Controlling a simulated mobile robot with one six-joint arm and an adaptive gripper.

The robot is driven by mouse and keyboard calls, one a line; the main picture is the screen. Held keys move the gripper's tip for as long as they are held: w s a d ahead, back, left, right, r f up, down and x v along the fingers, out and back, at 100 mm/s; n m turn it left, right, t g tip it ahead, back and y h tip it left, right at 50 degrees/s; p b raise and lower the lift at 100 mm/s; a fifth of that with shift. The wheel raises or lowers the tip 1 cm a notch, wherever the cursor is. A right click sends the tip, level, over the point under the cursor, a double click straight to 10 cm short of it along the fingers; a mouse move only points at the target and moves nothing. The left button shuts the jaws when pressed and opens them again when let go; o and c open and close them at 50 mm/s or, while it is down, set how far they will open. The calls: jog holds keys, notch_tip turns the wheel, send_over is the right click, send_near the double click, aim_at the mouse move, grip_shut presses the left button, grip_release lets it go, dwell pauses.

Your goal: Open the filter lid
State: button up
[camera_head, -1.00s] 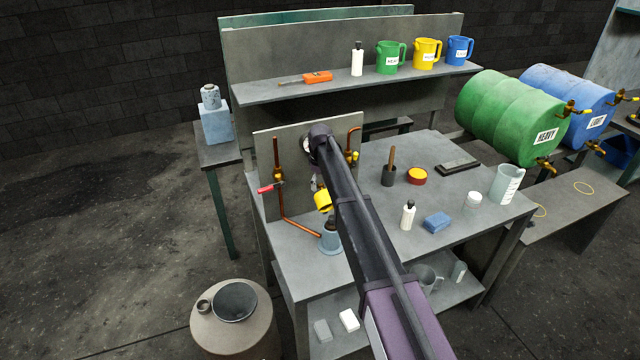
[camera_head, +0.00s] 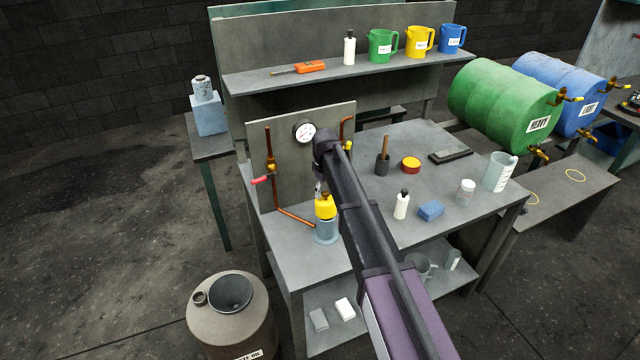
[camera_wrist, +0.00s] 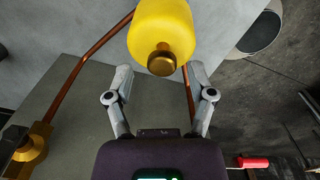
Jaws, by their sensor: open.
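The yellow filter lid (camera_head: 326,208) with a brass knob on top sits upright on the blue-grey filter housing (camera_head: 326,233), beside the upright panel. In the wrist view the lid (camera_wrist: 160,25) is at the top centre, its brass knob (camera_wrist: 161,60) towards me. My gripper (camera_wrist: 159,75) is open, with one finger on each side of the knob and apart from it. In the head view my gripper (camera_head: 319,187) is small and partly hidden by my arm, just above the lid. The lid's seam and hinge cannot be made out.
A copper pipe (camera_head: 292,216) runs to the housing from a valve with a red handle (camera_head: 261,180). A gauge (camera_head: 305,132) is on the panel (camera_head: 285,165). A waste drum (camera_head: 230,325) stands on the floor.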

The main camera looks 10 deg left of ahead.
aim_at(327, 201)
jog(key=shift+s+d+f+b, duration=0.3)
jog(key=shift+s+d+f, duration=0.1)
jog(key=shift+s, duration=0.1)
jog(key=shift+s+d+f+b, duration=0.25)
jog(key=shift+s+d+f, duration=0.1)
jog(key=shift+s, duration=0.15)
notch_tip(327, 201, up, 2)
jog(key=shift+w+a+p, duration=0.15)
jog(key=shift+p, duration=0.85)
notch_tip(327, 201, up, 12)
jog(key=p, duration=1.3)
jog(key=s+d+f+m+b, duration=0.3)
jog(key=s+d+f+b, duration=0.2)
jog(key=d, duration=0.3)
jog(key=s+d+f+m+b, duration=0.2)
jog(key=s+d+f+b, duration=0.3)
jog(key=d, duration=0.4)
jog(key=shift+s+d+f+m+b, duration=0.35)
jog(key=shift+f+b, duration=0.25)
jog(key=shift+b, duration=0.5)
jog(key=shift+w, duration=0.1)
jog(key=s+d+f+m+b, duration=0.2)
jog(key=s+d, duration=0.4)
jog(key=s, duration=0.1)
jog(key=s+d+f+m+b, duration=0.3)
jog(key=s+d, duration=0.3)
jog(key=shift+s+m, duration=0.35)
jog(key=shift+w+a+r, duration=0.1)
grip_shut()
